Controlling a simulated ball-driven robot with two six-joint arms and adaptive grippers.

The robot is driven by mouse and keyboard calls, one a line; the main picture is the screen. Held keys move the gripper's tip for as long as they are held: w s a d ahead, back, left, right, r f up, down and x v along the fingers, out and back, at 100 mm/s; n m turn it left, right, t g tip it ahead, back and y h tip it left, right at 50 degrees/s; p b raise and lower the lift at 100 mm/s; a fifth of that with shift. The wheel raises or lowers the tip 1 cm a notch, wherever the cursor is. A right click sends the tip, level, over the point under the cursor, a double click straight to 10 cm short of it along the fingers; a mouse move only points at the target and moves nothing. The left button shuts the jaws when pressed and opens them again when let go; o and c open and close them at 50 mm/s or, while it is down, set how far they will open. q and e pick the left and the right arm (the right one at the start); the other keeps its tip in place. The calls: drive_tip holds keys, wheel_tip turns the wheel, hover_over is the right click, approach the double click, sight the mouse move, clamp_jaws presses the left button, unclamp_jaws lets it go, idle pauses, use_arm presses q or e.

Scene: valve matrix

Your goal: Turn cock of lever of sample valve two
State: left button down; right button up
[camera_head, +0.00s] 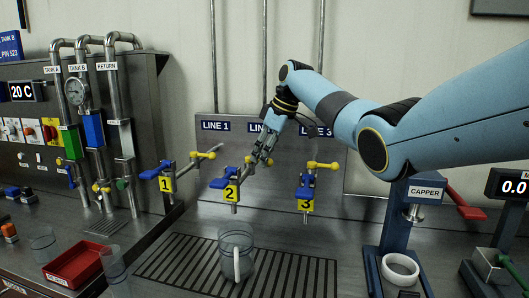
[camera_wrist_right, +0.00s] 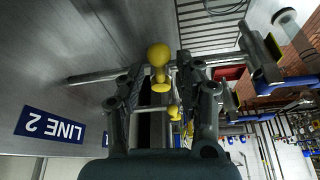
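Sample valve two stands in the middle of the head view, with its yellow "2" tag (camera_head: 231,191) and blue lever (camera_head: 222,179) at the front. Its yellow cock lies behind, mostly hidden by my right gripper (camera_head: 265,151). In the right wrist view a yellow ball knob (camera_wrist_right: 158,55) sits between and slightly beyond the fingertips of my right gripper (camera_wrist_right: 158,75). The fingers are apart, with gaps beside the knob. More yellow valve parts (camera_wrist_right: 174,112) show nearer the palm. My left gripper is in neither view.
Valve one (camera_head: 165,183) stands to the left and valve three (camera_head: 306,192) to the right, each with a yellow knob behind. A clear beaker (camera_head: 236,262) stands on the drain grate (camera_head: 180,270) below valve two. The blue capper (camera_head: 397,235) is at the right.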

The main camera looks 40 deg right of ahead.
drive_tip(key=shift+f, duration=0.1)
clamp_jaws()
drive_tip(key=shift+w, duration=0.1)
drive_tip(key=shift+w+d+n+g+y+b, duration=0.1)
drive_tip(key=shift+d+n+g+y+b, duration=0.1)
drive_tip(key=shift+n, duration=0.35)
drive_tip(key=shift+w+d+n+g+y+b, duration=0.1)
drive_tip(key=shift+n+y+b, duration=0.1)
drive_tip(key=shift+n, duration=0.35)
unclamp_jaws()
drive_tip(key=shift+d, duration=0.15)
